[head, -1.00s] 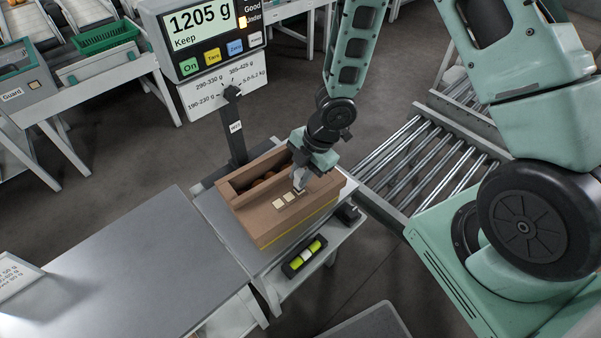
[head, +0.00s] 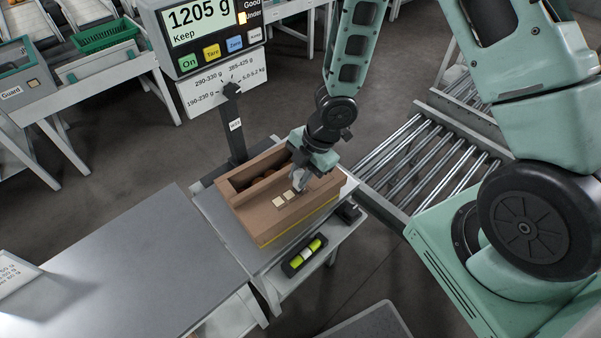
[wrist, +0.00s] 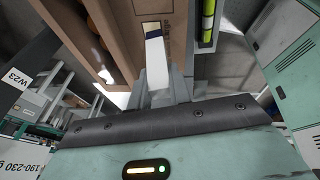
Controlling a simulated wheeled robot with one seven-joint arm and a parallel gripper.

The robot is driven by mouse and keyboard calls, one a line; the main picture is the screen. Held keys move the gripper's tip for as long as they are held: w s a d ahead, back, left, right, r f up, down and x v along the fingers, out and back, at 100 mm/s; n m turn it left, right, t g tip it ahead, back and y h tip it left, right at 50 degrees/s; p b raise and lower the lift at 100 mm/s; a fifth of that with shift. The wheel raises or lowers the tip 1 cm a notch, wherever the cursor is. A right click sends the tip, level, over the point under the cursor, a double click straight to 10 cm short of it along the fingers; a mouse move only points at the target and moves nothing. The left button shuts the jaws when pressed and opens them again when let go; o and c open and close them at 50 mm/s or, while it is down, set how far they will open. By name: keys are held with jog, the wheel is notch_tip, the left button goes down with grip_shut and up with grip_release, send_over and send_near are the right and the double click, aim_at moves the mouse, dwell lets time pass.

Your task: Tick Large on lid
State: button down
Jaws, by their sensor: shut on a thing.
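Two show clearly, one square (head: 278,202) and another square (head: 290,194); a third is hidden behind my gripper. My gripper (head: 298,184) points down at the lid's right part. In the wrist view it is shut on a white pen (wrist: 157,68) with a dark blue tip. The tip overlaps a cream square (wrist: 151,26); contact is unclear. Small print beside that square is unreadable. No mark is visible on the squares.
The scale display (head: 200,25) reads 1205 g and "Keep", above a card of weight ranges (head: 222,85). A grey table (head: 130,265) stands at left, a roller conveyor (head: 425,155) at right. A yellow-green spirit level (head: 304,256) lies in front of the box.

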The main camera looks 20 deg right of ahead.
jog(key=shift+w+d+r+p, duration=0.1)
jog(key=shift+w+d+p, duration=0.35)
jog(key=shift+p, duration=0.4)
jog(key=shift+s+a+b, duration=0.45)
jog(key=shift+a+b, duration=0.05)
jog(key=shift+b, duration=0.2)
notch_tip(320, 180, up, 6)
jog(key=p, duration=0.6)
dwell(0.4)
dwell(0.5)
jog(key=m, duration=0.2)
jog(key=w+d+m+t, duration=0.1)
jog(key=shift+f+m+h, duration=0.3)
jog(key=shift+f+m, duration=0.1)
jog(key=w+d+f+m+t+h+b, duration=0.1)
jog(key=d+m+h, duration=0.4)
jog(key=d+m, duration=0.6)
jog(key=w+m, duration=0.1)
jog(key=m, duration=0.6)
jog(key=shift+d+f+m+b, duration=0.2)
jog(key=shift+f+m+b, duration=0.1)
jog(key=shift+f+b, duration=0.1)
